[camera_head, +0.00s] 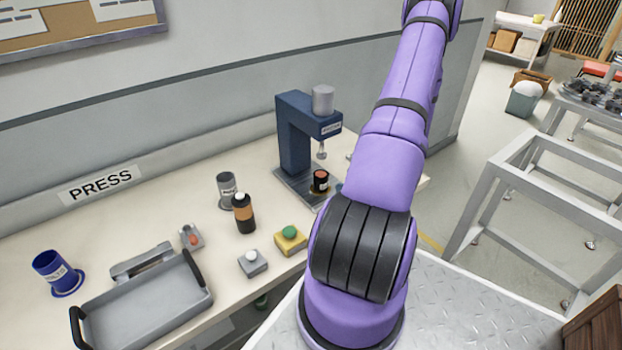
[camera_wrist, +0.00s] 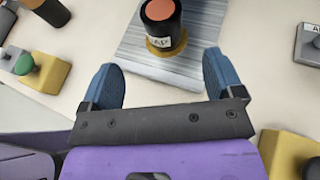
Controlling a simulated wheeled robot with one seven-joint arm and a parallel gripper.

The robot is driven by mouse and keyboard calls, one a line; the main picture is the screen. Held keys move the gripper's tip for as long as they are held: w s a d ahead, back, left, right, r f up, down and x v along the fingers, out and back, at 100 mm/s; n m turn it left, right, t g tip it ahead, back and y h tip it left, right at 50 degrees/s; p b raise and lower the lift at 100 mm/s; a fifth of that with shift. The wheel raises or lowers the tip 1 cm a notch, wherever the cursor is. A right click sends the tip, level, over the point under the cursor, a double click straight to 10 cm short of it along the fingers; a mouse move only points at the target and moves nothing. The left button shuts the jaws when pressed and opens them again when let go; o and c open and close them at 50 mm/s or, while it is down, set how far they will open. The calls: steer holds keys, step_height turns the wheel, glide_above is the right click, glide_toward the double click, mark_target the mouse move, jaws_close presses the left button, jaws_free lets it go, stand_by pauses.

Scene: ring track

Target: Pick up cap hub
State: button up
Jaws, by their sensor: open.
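The cap hub is a dark cylinder with an orange-red top and a white label. It stands upright on a brass-coloured seat on the press base, in the head view (camera_head: 320,181) and at the top of the wrist view (camera_wrist: 161,24). The blue press (camera_head: 296,135) stands over it, its ram above the hub. My gripper (camera_wrist: 160,62) is open and empty. Its two blue fingers are apart, with the hub ahead of them, roughly centred between them and not touched. In the head view my purple arm hides most of the gripper.
A yellow box with a green button (camera_head: 290,238), a grey box with a white button (camera_head: 252,262), an orange-banded bottle (camera_head: 243,214) and a grey cup (camera_head: 227,188) stand left of the press. A grey tray (camera_head: 150,305) and a blue holder (camera_head: 52,270) are farther left.

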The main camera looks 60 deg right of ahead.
mark_target(328, 179)
steer(key=x, duration=0.5)
steer(key=shift+w, duration=0.25)
steer(key=x, duration=0.5)
steer(key=shift+d+f, duration=0.1)
steer(key=shift+d, duration=0.1)
steer(key=c, duration=1.2)
